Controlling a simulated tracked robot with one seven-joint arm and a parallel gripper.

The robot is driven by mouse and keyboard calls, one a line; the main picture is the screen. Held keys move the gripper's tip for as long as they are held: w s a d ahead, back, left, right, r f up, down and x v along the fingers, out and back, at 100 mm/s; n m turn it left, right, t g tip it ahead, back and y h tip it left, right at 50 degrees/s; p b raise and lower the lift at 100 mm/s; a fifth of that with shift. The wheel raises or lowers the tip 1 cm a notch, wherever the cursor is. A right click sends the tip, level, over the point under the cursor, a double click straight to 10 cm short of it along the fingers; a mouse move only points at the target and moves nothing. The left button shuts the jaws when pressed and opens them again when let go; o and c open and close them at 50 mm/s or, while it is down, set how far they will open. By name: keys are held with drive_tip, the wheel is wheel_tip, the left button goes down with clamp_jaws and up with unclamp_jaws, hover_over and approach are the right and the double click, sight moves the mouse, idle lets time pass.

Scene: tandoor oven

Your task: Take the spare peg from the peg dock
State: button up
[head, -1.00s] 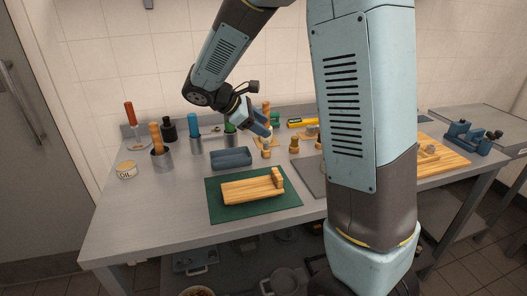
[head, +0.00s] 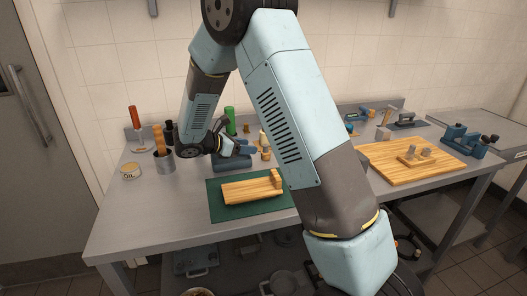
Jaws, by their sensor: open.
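My gripper (head: 240,147) is low over the back left of the steel table, behind the green mat. It is open; its fingertips are small and partly hidden by the arm. A small wooden peg-like piece (head: 266,154) stands just right of it, and they look apart. A small wooden block with grey upright pegs (head: 417,156) sits on the striped board at right. I cannot tell for certain which piece is the peg dock or the spare peg. My arm hides part of the table's middle.
A green mat (head: 217,208) carries a wooden board (head: 245,191). The striped board (head: 380,165) and a blue clamp-like fixture (head: 465,139) are at right. The table's front left is clear.

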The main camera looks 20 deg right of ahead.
sight(265, 145)
drive_tip(key=x, duration=0.3)
drive_tip(key=shift+d+f, duration=0.15)
drive_tip(key=shift+d, duration=0.15)
drive_tip(key=shift+r+x, duration=0.1)
drive_tip(key=shift+x, duration=1.25)
drive_tip(key=shift+r+x, duration=0.15)
drive_tip(key=shift+x, duration=1.15)
drive_tip(key=shift+w+d, duration=0.1)
clamp_jaws()
